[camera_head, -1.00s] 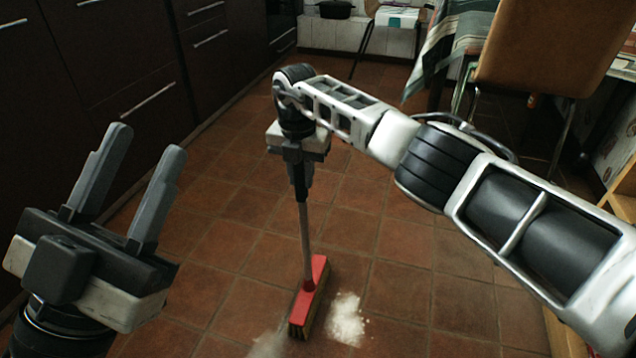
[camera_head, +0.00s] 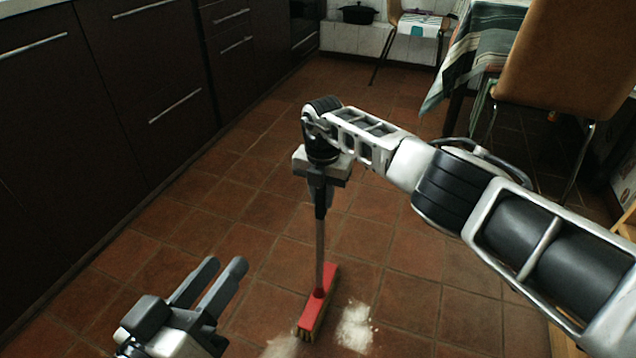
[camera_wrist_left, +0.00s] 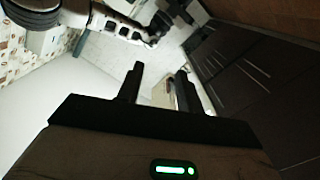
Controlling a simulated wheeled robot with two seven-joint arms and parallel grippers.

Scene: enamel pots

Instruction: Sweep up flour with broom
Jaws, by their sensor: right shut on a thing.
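A red-headed broom (camera_head: 318,298) stands upright on the tiled floor with its bristles down. My right gripper (camera_head: 320,190) is shut on the top of its grey handle. A patch of white flour (camera_head: 355,327) lies on the floor just right of the broom head. A second, fainter flour patch (camera_head: 281,346) lies left of the head at the bottom edge, partly cut off. My left gripper (camera_head: 226,276) is open and empty, low at the left of the broom and apart from it. In the left wrist view its two fingers (camera_wrist_left: 158,85) stand apart with nothing between them.
Dark cabinets (camera_head: 95,110) run along the left. A brown chair (camera_head: 565,60) and a table with a striped cloth (camera_head: 480,65) stand at the right. A black pot (camera_head: 358,14) is at the back.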

